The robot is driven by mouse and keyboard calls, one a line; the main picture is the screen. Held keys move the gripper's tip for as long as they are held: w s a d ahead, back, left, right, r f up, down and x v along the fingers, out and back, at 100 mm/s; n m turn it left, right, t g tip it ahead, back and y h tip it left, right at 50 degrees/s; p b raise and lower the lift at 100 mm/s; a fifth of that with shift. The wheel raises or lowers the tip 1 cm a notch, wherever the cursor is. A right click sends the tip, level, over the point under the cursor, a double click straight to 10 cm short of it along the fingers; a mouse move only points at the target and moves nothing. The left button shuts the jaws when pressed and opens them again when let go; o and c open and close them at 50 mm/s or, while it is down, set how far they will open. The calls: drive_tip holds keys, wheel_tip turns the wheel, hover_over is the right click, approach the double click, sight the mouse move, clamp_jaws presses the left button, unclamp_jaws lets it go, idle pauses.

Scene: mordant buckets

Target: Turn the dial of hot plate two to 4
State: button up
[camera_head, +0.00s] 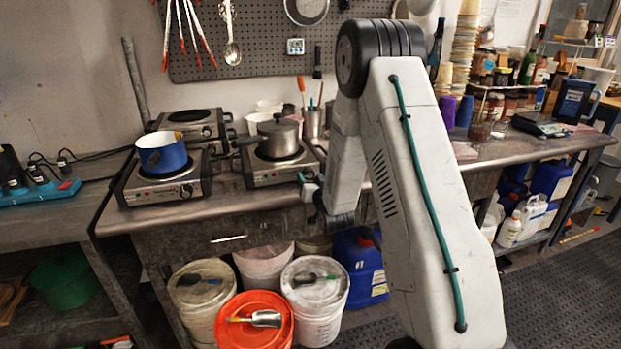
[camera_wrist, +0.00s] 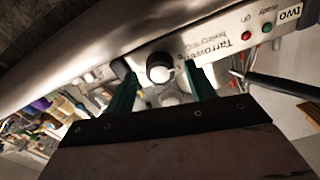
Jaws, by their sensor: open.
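Hot plate two (camera_head: 276,176) is the front right burner, with a lidded steel saucepan (camera_head: 279,137) on it. In the wrist view its steel front panel (camera_wrist: 225,48) appears upside down, with the label "two" (camera_wrist: 289,14), a red lamp and a green lamp. The dial (camera_wrist: 160,68) is a round dark knob with a pale face. My gripper (camera_wrist: 159,72) is open, with one green finger on each side of the dial; I cannot tell whether either touches it. The dial's numbers and setting are not readable. In the head view my gripper (camera_head: 308,180) is at the panel's right end.
A hot plate (camera_head: 165,190) with a blue pot (camera_head: 162,152) stands to the left. Tools in a metal cup (camera_head: 312,124) stand behind the saucepan.

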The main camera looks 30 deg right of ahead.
drive_tip(key=shift+w+d, duration=0.2)
drive_tip(key=shift+w, duration=0.5)
drive_tip(key=c, duration=1)
